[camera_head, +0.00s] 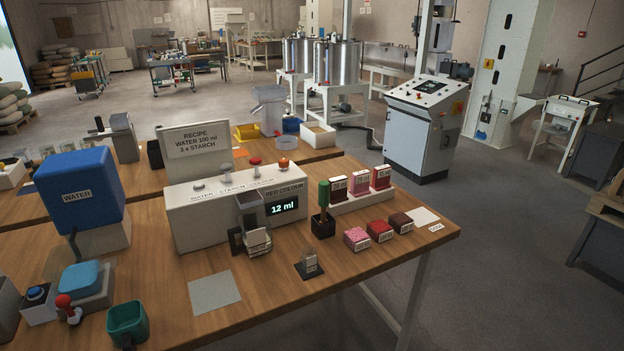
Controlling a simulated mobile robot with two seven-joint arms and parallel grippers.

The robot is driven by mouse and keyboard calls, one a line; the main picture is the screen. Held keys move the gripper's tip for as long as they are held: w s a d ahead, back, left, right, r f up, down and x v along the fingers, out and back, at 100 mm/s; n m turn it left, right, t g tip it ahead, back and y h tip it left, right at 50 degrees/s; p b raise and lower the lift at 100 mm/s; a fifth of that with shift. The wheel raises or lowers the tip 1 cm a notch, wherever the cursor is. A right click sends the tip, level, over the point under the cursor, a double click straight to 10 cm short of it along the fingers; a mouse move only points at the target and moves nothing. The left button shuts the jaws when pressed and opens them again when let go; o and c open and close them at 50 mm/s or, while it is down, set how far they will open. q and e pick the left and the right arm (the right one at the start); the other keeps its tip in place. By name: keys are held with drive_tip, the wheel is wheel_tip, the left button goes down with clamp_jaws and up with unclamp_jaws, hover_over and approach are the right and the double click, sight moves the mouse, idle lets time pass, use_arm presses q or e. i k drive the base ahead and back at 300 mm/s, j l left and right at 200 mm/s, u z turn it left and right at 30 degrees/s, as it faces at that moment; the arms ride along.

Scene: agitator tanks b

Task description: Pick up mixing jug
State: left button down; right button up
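A teal, open-topped, square-sided vessel (127,322) stands upright at the front left edge of the wooden table (400,245). It looks like a jug or cup, but no label names it as the mixing jug. I cannot tell for certain which one is the mixing jug.
A blue tank labelled WATER (78,196) stands left, with a red-knobbed lever (68,309) and blue-topped box (80,279) before it. The dispenser display (282,208) reads 12 ml. A grey mat (214,292) lies clear. Small labelled blocks (380,231) sit right.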

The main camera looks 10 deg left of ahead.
sight(250, 236)
drive_tip(key=u, duration=1.3)
drive_tip(key=i+l+u, duration=0.1)
drive_tip(key=l+u, duration=0.4)
drive_tip(key=i+l, duration=0.1)
drive_tip(key=l, duration=0.75)
drive_tip(key=i, duration=0.05)
